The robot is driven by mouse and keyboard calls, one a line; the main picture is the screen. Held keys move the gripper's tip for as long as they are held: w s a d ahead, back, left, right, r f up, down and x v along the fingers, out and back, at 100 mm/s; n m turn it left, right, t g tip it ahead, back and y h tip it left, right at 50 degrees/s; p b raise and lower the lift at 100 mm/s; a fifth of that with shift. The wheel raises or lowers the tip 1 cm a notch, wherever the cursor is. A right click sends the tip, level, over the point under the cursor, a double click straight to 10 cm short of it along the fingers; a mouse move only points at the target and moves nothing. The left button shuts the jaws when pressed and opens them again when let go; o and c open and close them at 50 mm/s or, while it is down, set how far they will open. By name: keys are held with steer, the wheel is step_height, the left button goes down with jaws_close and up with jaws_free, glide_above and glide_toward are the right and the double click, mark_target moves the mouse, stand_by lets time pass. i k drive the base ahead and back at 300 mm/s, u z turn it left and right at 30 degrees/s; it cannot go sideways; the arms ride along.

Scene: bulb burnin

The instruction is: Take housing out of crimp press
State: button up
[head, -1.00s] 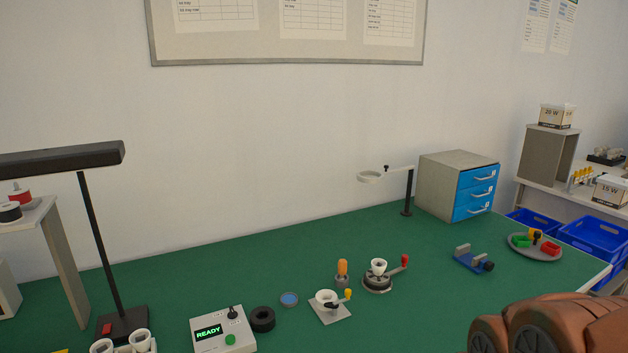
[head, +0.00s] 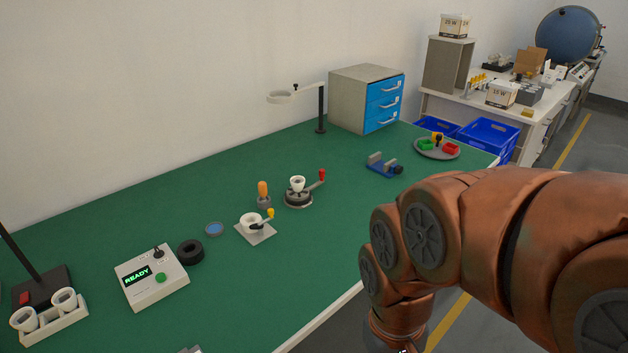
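A white cup-shaped housing (head: 298,182) stands upright in a round, dark-based device (head: 298,199) with a red-knobbed lever on its right, which looks like the crimp press. A second white cup (head: 249,222) sits on a square-plate fixture (head: 262,238) with a yellow-knobbed handle. I cannot be sure from looks alone which device is the press. My arm reaches in from the right and bends down past the table's front edge. My gripper is out of view below the frame.
An orange-handled tool (head: 263,193) stands close left of the round device. A black ring (head: 190,251), a control box (head: 152,278) reading READY and a rack of white cups (head: 50,322) are left. A blue vise (head: 383,165) and round tray (head: 437,153) are right. The green table (head: 330,240) is clear nearer the front edge.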

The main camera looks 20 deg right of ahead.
mark_target(298, 188)
steer(key=z, duration=1.3)
steer(key=i, duration=0.7)
steer(key=u, duration=2.8)
